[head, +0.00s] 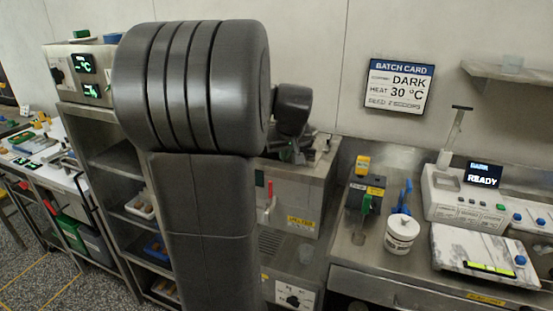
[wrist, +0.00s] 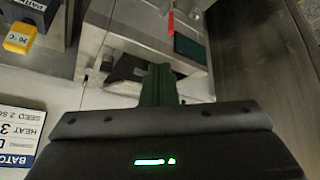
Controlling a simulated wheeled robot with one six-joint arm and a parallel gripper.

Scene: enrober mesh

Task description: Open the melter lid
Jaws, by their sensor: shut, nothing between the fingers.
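The melter (head: 312,195) is a steel box in the middle of the head view, with a red lever (head: 270,191) and a yellow label on its front. Its steel top, where the lid is, is partly hidden by my arm; I cannot make out the lid's edges. My gripper (head: 291,153) is low over this top. In the wrist view the melter (wrist: 135,35) fills the upper middle, and my gripper's green fingers (wrist: 160,70) are together and empty. They are beside a dark piece (wrist: 125,68) on the melter top; I cannot tell whether they touch it.
Right of the melter, the steel counter (head: 350,255) holds a dark device with a yellow top (head: 362,166), a white tub (head: 401,234) and a white machine reading READY (head: 465,200). A batch card (head: 399,86) is on the wall. A shelf rack (head: 115,165) stands left.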

